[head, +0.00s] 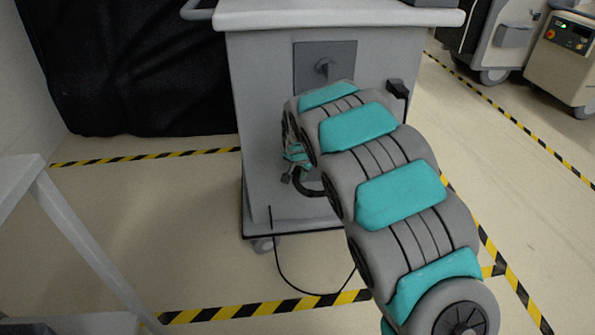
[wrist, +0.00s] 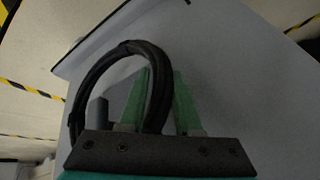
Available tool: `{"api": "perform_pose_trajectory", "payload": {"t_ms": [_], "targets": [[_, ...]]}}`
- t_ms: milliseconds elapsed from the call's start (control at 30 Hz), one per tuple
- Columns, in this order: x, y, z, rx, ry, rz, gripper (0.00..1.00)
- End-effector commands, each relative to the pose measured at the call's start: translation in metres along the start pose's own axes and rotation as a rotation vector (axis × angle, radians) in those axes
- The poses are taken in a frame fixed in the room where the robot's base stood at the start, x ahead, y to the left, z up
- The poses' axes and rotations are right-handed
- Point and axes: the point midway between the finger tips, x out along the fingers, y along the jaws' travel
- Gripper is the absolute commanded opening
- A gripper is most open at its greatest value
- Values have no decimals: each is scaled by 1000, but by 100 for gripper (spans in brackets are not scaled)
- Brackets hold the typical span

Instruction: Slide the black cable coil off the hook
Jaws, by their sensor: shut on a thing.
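The black cable coil (wrist: 93,68) shows in the wrist view as a thick loop. One side of it passes between the two green fingers of my gripper (wrist: 160,103), which are shut on it. In the head view a lower piece of the coil (head: 306,190) shows beside my arm; the rest is hidden. The hook (head: 324,66) sticks out from a dark square plate on the grey cart's side. In the wrist view a grey peg (wrist: 99,111) shows within the loop's outline; I cannot tell whether the coil still bears on it. My gripper is mostly hidden by my arm in the head view.
The grey cart (head: 262,160) stands on castors inside yellow-black floor tape. A dark handle (head: 398,88) sticks out on its right. A thin black cable (head: 290,283) trails on the floor. A black cover (head: 130,70) is behind left, a grey table (head: 60,210) at left, other carts at upper right.

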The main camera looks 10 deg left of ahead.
Motion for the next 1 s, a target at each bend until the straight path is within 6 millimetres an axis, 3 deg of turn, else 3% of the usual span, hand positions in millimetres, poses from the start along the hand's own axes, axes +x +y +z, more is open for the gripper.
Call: {"api": "perform_pose_trajectory", "payload": {"t_ms": [1000], "targets": [[-26, 30, 38, 1, 3, -3, 0]]}}
